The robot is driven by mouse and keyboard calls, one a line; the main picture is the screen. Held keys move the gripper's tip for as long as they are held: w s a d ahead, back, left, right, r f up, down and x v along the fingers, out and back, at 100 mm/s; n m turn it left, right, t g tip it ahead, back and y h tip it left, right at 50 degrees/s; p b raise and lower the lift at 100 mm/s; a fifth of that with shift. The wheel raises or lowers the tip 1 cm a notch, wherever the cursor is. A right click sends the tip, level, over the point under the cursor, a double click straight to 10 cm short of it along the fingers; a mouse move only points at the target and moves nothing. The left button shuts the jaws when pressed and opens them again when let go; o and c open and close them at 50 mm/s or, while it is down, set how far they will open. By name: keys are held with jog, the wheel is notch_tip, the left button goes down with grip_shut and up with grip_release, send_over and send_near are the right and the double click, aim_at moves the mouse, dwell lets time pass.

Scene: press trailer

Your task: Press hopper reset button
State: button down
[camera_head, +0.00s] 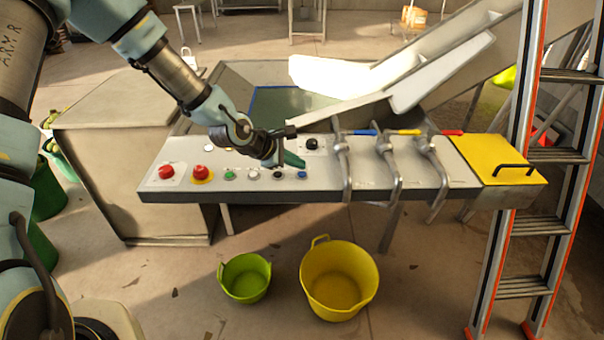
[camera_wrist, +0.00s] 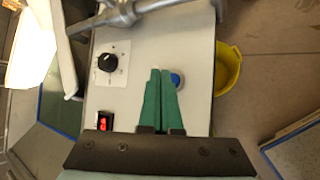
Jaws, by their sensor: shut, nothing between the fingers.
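The grey control panel (camera_head: 240,190) carries a row of buttons along its front edge: green (camera_head: 229,175), white (camera_head: 253,175), black (camera_head: 278,174) and blue (camera_head: 302,174). Their labels are too small to read, so I cannot tell which is marked hopper reset. My gripper (camera_head: 301,164) is shut and empty, its green fingers over the panel just behind the blue button. In the wrist view the fingertips (camera_wrist: 161,70) lie just left of the blue button (camera_wrist: 177,80), whose edge the right finger partly covers. Whether the fingertips touch the panel I cannot tell.
Two red mushroom buttons (camera_head: 166,171) sit at the panel's left. Metal levers (camera_head: 388,160) stand to the right, beside a yellow cover (camera_head: 498,158) and a ladder (camera_head: 535,190). Buckets (camera_head: 340,308) stand below.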

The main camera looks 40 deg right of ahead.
jog(key=shift+f, duration=0.4)
jog(key=shift+f, duration=0.4)
dwell(0.5)
jog(key=shift+r, duration=0.1)
jog(key=shift+r+p, duration=0.5)
jog(key=shift+r, duration=0.25)
notch_tip(320, 180, up, 5)
jog(key=p, duration=0.4)
dwell(0.9)
